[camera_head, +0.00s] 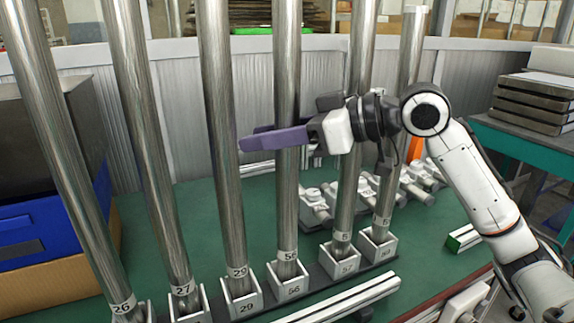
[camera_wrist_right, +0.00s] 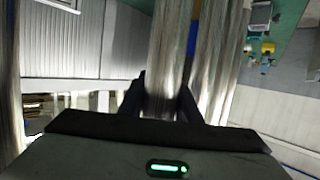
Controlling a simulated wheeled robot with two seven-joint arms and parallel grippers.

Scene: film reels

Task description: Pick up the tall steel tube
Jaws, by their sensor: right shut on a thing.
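Several tall steel tubes stand in a row of white sockets on the green table. The tube in the socket marked 56 (camera_head: 287,75) is between the fingers of my right gripper (camera_head: 251,138), which is shut on it well above the socket. One purple finger passes in front of this tube and the other behind it. The tube's lower end is in its socket (camera_head: 292,290). In the right wrist view the held tube (camera_wrist_right: 172,45) runs up between the dark fingers (camera_wrist_right: 161,100). My left gripper is not in view.
Neighbouring tubes stand close by: tube 29 (camera_head: 222,120) on the left, tube 57 (camera_head: 357,70) on the right. Metal fittings (camera_head: 318,203) lie behind the row. A blue bin (camera_head: 45,225) is at the left and stacked plates (camera_head: 535,100) at the right.

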